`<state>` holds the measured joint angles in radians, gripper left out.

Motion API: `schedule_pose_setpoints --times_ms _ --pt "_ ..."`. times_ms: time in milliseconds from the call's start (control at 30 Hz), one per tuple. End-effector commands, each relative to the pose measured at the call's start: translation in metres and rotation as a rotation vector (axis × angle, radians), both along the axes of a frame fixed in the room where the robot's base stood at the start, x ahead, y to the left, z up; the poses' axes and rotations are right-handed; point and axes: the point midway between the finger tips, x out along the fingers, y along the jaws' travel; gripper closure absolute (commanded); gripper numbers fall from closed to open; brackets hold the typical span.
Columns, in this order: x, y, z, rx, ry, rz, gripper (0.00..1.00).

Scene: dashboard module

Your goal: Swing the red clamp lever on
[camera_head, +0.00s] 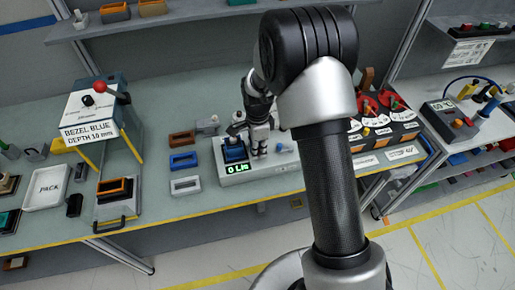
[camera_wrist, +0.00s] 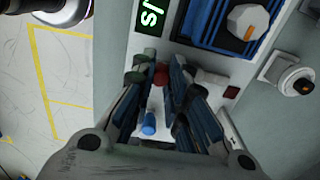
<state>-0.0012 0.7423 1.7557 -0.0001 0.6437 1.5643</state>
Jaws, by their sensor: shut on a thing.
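My gripper (camera_wrist: 160,78) points down at the grey test module; its fingers are close together. A small dark red part (camera_wrist: 161,74), seemingly the red clamp lever, sits between the fingertips in the wrist view, and the fingers look shut on it. Most of its shape is hidden by the fingers. In the head view my gripper (camera_head: 258,142) is at the module (camera_head: 270,171), just right of its blue block, and the red part cannot be made out. The module's green display (camera_head: 238,168) reads 0 L/s. The blue block (camera_wrist: 212,22) also shows in the wrist view.
A blue peg-like part (camera_wrist: 149,123) and a grey-green cylinder (camera_wrist: 140,62) lie close to the fingers. Bezel frames (camera_head: 184,161) lie left of the module.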

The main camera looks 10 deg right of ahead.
Motion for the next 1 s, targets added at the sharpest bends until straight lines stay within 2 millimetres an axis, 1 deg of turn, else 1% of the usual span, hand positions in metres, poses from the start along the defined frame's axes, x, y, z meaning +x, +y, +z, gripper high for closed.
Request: schedule_pose_setpoints --times_ms 167,367,1000 --pt "0.0 -0.003 0.0 0.0 0.0 0.046 1.0" --pt "0.001 -0.008 0.0 0.0 0.0 0.168 1.0" --pt "0.014 -0.033 0.0 0.0 -0.001 0.764 1.0"
